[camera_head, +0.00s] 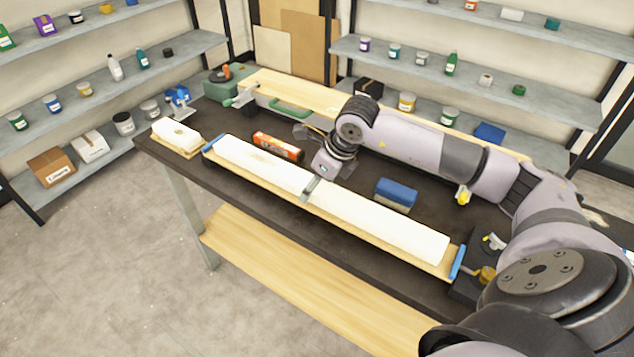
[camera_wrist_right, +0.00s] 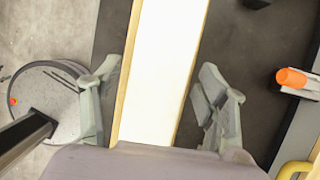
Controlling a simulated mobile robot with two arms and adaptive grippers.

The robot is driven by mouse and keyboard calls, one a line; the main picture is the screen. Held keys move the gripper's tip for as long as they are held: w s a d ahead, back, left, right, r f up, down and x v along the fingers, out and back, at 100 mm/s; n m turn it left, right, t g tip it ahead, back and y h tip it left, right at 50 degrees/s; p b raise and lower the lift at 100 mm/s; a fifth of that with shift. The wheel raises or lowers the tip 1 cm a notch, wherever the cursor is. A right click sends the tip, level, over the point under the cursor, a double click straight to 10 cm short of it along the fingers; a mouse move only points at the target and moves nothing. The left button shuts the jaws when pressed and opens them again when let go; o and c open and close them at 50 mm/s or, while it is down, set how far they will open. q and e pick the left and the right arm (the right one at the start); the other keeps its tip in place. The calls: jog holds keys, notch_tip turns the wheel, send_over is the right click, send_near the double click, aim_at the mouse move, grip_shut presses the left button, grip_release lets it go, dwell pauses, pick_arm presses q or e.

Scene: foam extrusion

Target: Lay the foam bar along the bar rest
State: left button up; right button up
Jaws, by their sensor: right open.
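The long white foam bar (camera_head: 385,222) lies lengthwise on a pale wooden board with blue end pieces, which looks like the bar rest (camera_head: 440,265). In the right wrist view the foam bar (camera_wrist_right: 163,65) runs through the middle, with a thin wood edge (camera_wrist_right: 127,85) along each side. My right gripper (camera_head: 309,162) is over the middle of the bar, where a grey finger crosses in front of it. In the right wrist view the gripper (camera_wrist_right: 160,102) is open, one finger on each side of the board, with gaps visible. My left gripper is not in view.
An orange tube (camera_head: 278,147) and a blue-topped block (camera_head: 396,194) sit behind the bar. A short white piece on wood (camera_head: 176,135) is at the left end. Dark fixtures (camera_head: 480,270) stand by the right end. The dark tabletop's front strip is clear.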

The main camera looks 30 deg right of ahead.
jog(key=shift+r, duration=0.15)
jog(key=b+v, duration=0.1)
jog(key=v, duration=1)
jog(key=shift+s+r, duration=0.3)
jog(key=shift+r, duration=0.05)
